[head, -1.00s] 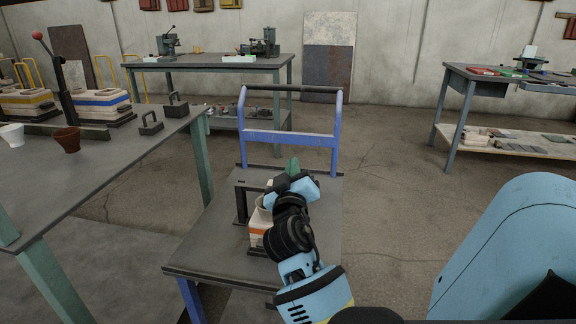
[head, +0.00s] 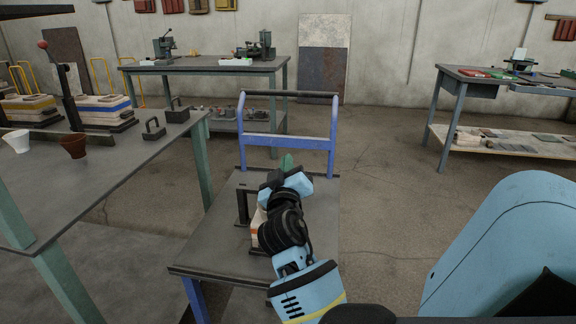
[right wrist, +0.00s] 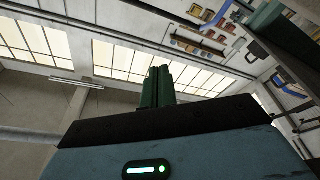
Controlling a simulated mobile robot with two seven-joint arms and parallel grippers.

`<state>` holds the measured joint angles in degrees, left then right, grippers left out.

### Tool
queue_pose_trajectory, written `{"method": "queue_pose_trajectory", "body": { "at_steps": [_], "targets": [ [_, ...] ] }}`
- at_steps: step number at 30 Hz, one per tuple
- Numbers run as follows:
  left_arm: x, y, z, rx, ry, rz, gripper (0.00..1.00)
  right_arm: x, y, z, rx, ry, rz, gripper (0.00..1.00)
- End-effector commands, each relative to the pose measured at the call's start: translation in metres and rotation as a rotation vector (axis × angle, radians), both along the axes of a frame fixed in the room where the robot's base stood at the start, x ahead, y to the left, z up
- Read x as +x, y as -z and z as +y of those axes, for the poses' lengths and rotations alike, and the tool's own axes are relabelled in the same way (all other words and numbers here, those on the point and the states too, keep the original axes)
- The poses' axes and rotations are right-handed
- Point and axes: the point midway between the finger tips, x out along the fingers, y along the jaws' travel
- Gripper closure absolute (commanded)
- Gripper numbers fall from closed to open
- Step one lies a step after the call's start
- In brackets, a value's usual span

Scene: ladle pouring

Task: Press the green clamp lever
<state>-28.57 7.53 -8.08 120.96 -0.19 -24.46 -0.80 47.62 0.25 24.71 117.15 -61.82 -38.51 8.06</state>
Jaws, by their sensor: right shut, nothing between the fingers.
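My right gripper (head: 287,161) is above the cart, over a pale mould with an orange band (head: 256,232). Its green fingers are together and empty; they also show in the right wrist view (right wrist: 157,87), pointing up and away. The mould stands in a dark clamp frame (head: 242,204) on the cart, and my right arm covers much of it. I cannot make out the green clamp lever in the head view. A dark bar with a green part (right wrist: 268,14) crosses the upper right of the right wrist view; I cannot tell whether it is the lever. My left gripper is out of view.
The cart (head: 205,250) has a blue push handle (head: 331,140) at its far end. A grey table (head: 120,185) at left holds banded moulds, a red-knobbed lever (head: 57,75), a white cup (head: 17,141) and a brown cup (head: 74,146). Floor right of the cart is clear.

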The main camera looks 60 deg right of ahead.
Motion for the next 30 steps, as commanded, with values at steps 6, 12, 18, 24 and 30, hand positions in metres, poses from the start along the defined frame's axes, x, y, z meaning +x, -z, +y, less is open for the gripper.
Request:
{"method": "queue_pose_trajectory", "body": {
  "at_steps": [6,12,18,24,30],
  "targets": [
    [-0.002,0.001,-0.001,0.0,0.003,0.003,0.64,-0.014,0.005,0.028,0.004,-0.003,0.001,1.0],
    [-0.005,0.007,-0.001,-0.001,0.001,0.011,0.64,-0.032,0.013,0.06,0.002,-0.002,0.001,1.0],
    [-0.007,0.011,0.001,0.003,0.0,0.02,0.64,-0.042,0.017,0.08,0.001,-0.002,0.001,1.0],
    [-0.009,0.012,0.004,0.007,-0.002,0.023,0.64,-0.045,0.017,0.085,-0.001,-0.001,0.0,1.0],
    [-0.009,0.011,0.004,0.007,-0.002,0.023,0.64,-0.045,0.017,0.085,-0.001,-0.001,0.0,1.0]
  ]
}}
